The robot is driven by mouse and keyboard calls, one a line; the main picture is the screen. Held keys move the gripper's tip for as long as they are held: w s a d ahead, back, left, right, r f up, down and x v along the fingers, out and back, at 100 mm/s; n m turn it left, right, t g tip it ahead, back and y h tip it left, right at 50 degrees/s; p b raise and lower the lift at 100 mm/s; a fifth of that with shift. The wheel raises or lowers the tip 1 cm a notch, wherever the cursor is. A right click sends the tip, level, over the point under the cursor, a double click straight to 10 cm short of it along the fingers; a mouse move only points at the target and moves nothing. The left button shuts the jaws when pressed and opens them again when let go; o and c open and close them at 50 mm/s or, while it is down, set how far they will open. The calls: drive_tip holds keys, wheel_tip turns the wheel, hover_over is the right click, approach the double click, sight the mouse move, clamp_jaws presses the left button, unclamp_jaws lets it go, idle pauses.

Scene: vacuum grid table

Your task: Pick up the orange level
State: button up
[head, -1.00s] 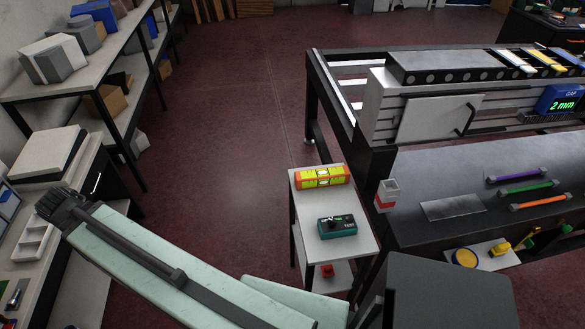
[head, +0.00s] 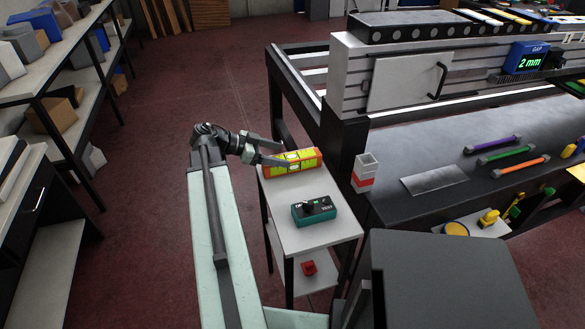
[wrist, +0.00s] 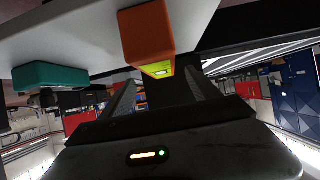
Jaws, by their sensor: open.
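The orange level (head: 292,161), with yellow-green faces and vials, lies on the far end of the small white side table (head: 300,240). My gripper (head: 277,153) is open at the level's left end, its fingers pointing right toward it. In the wrist view the level (wrist: 147,38) shows its orange end close ahead, near the space between the two fingers (wrist: 158,95). I cannot tell whether the fingers touch it. A teal tester box (head: 314,210) with a black knob sits nearer on the same table top; it also shows in the wrist view (wrist: 50,75).
A red object (head: 309,268) lies on the table's lower shelf. Shelves with boxes (head: 60,60) line the left. The floor between is clear.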

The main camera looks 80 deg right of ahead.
sight(289, 157)
drive_tip(key=shift+s+d+f, duration=0.2)
drive_tip(key=shift+s+f, duration=0.1)
drive_tip(key=shift+s, duration=0.1)
drive_tip(key=b+x, duration=0.3)
drive_tip(key=x, duration=0.2)
drive_tip(key=shift+w+a+f, duration=0.1)
drive_tip(key=shift+f, duration=0.1)
drive_tip(key=shift+r, duration=0.15)
clamp_jaws()
